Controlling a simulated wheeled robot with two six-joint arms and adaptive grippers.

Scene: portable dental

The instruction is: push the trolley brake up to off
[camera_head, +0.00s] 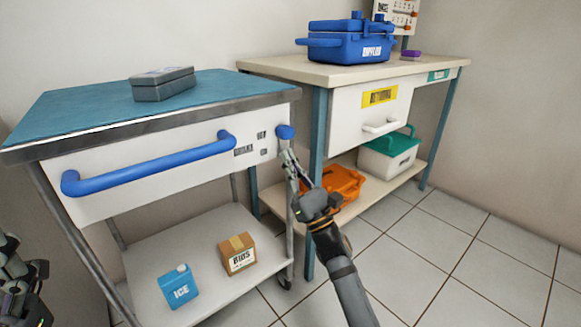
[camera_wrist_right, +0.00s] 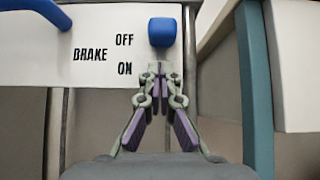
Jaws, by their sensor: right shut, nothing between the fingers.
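The trolley (camera_head: 110,135) has a white front panel with a blue brake knob (camera_head: 285,132) at its right end. In the right wrist view the blue brake knob (camera_wrist_right: 162,32) is level with the OFF label (camera_wrist_right: 124,40), above the ON label (camera_wrist_right: 125,69). My right gripper (camera_head: 288,152) is shut and empty, with its fingertips (camera_wrist_right: 161,70) just below the knob. I cannot tell whether they touch it. My left gripper (camera_head: 18,272) shows only partly at the lower left edge, and its jaws are unclear.
A blue handle (camera_head: 150,165) runs along the trolley front, left of the brake. A grey case (camera_head: 162,84) lies on top; an ICE pack (camera_head: 180,287) and a BIBS box (camera_head: 238,255) stand on the lower shelf. A bench (camera_head: 340,72) stands close on the right. Tiled floor is free at right.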

